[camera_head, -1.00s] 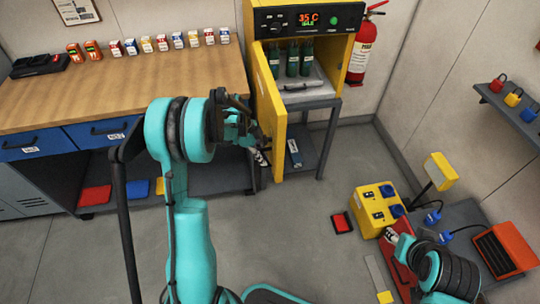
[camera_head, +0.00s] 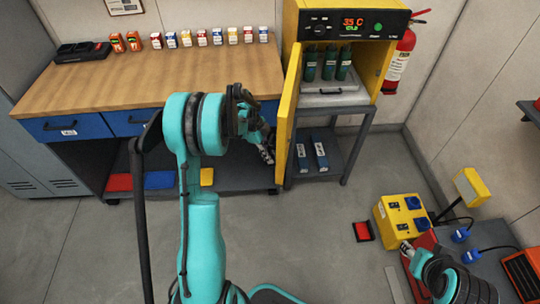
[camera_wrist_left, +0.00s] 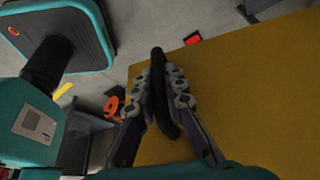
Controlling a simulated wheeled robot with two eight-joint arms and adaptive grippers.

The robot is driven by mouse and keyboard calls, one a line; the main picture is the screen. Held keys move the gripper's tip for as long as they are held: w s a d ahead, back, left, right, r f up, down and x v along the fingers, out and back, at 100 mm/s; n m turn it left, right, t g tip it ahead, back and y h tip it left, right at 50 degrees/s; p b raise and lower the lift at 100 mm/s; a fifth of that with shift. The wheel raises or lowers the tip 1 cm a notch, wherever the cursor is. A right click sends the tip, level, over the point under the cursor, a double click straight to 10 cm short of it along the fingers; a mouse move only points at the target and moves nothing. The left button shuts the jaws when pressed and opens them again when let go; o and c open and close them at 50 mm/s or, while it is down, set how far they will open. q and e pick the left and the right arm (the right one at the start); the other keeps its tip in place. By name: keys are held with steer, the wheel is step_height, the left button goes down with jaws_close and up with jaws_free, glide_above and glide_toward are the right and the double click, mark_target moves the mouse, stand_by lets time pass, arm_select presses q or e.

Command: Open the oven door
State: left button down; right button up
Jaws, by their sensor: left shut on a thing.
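The yellow oven (camera_head: 291,18) stands at the back, right of the workbench, with a dark control panel reading 35 C. Its yellow door (camera_head: 287,120) stands well open, seen nearly edge-on, and shows as a broad yellow panel (camera_wrist_left: 255,110) in the left wrist view. My left gripper (camera_head: 266,148) is at the door's outer side. In the left wrist view its fingers (camera_wrist_left: 160,80) are closed around the dark bar handle (camera_wrist_left: 158,62). The handle is mostly hidden in the head view. My right gripper (camera_head: 408,250) is at lower right by the yellow socket box; its fingers are unclear.
Dark green bottles (camera_head: 328,63) stand inside the oven above a grey tray or drawer. A red extinguisher (camera_head: 398,62) hangs right of the oven. The wooden workbench (camera_head: 110,88) is at left. A yellow socket box (camera_head: 384,220) and red pad (camera_head: 363,231) are at right. Floor before the oven is clear.

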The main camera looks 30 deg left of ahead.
arm_select(q)
steer(key=c, duration=1.9)
jaws_free()
steer(key=shift+o, duration=0.2)
steer(key=v, duration=1.2)
steer(key=shift+s+f, duration=0.1)
steer(key=shift+s, duration=0.05)
